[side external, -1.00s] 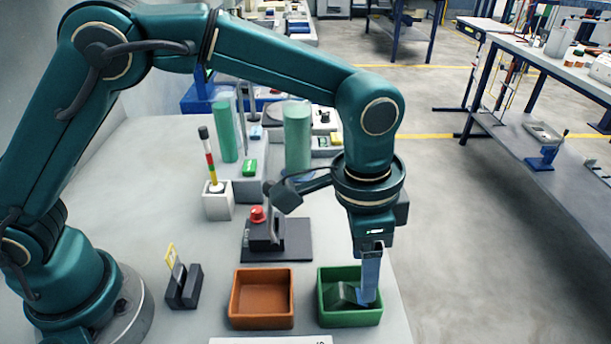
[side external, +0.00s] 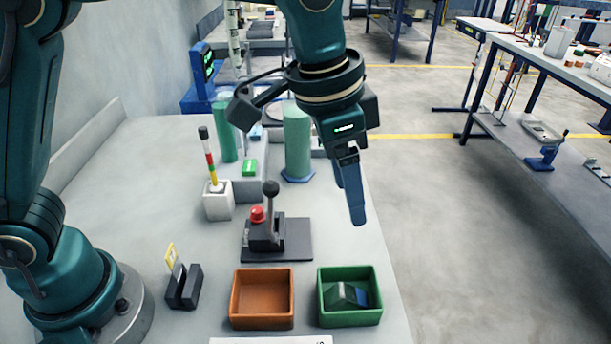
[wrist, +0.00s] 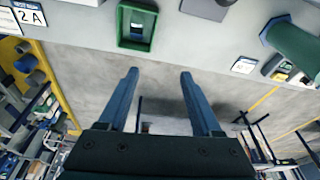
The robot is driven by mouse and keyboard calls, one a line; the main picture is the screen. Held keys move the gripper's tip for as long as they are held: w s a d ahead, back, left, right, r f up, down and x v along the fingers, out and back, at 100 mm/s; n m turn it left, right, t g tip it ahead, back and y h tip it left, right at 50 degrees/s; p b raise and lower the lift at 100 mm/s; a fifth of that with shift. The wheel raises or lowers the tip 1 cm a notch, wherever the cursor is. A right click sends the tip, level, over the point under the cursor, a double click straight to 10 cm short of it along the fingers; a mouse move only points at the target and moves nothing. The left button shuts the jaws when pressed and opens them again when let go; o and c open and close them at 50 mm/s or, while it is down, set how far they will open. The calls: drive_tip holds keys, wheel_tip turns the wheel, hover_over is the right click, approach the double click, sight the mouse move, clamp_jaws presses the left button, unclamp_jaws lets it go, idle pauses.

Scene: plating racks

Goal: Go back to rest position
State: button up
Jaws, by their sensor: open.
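My gripper (side external: 354,205) hangs in the air above and behind the green bin, near the table's right edge. In the wrist view its two blue fingers (wrist: 158,78) are spread apart with nothing between them. The green bin (side external: 349,320) stands at the front right of the table and holds a dark green and blue block-like part (side external: 347,295). The green bin also shows at the top of the wrist view (wrist: 136,45), clear of the fingers.
An orange bin (side external: 262,321) stands left of the green one. Behind are a lever device with a red button (side external: 266,235), a white holder with a striped stick (side external: 218,205), and green cylinders (side external: 298,145). A dark slotted stand (side external: 184,290) is at the left.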

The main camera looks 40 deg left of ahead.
drive_tip(key=s+a+r+n+t, duration=0.1)
drive_tip(key=s+a+r+n, duration=0.15)
drive_tip(key=a, duration=0.35)
drive_tip(key=s+a+r+n+t, duration=0.2)
drive_tip(key=s+a+r, duration=0.1)
drive_tip(key=a, duration=0.2)
drive_tip(key=s+a+f+n+y, duration=0.1)
drive_tip(key=s+a+f+n, duration=0.2)
drive_tip(key=s, duration=0.5)
wheel_tip(320, 180, down, 3)
drive_tip(key=shift+a+r, duration=0.15)
drive_tip(key=shift+a, duration=0.6)
